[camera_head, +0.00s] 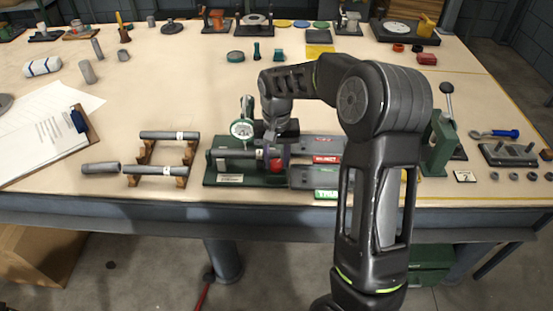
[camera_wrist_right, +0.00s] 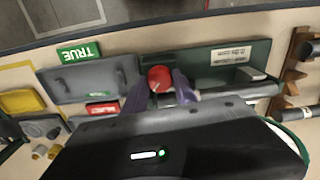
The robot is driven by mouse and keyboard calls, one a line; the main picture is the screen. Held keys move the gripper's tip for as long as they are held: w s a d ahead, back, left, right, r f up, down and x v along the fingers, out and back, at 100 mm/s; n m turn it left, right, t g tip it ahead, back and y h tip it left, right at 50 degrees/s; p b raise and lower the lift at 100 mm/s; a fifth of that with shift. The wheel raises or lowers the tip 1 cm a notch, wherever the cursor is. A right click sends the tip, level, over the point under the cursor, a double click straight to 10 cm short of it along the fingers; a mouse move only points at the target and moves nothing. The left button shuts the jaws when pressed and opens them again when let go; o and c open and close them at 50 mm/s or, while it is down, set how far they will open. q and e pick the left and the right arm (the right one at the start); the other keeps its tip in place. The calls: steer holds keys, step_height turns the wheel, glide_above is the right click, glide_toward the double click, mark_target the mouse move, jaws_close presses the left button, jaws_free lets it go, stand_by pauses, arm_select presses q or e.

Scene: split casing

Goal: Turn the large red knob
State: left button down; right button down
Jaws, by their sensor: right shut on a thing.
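The large red knob (camera_head: 276,165) sits at the right end of a grey cylinder on the green fixture (camera_head: 222,181). In the right wrist view the knob (camera_wrist_right: 159,78) shows as a round red shape between the purple-grey fingers. My right gripper (camera_head: 274,151) comes down from above and is shut on the knob, with a finger on either side. The gripper and arm partly hide the fixture in the head view. A white dial gauge (camera_head: 242,129) stands at the back of the fixture. My left gripper is not in view.
Grey trays with a red label (camera_head: 327,159) and a green TRUE label (camera_head: 327,194) lie right of the fixture. A wooden rack (camera_head: 145,155) holding grey cylinders is to its left. A green lever press (camera_head: 438,143) stands at the right.

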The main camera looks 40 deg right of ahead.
mark_target(277, 162)
steer(key=c, duration=1.3)
jaws_free()
steer(key=shift+r, duration=0.1)
step_height(277, 162, up, 8)
steer(key=shift+f+b, duration=0.2)
steer(key=shift+b, duration=0.2)
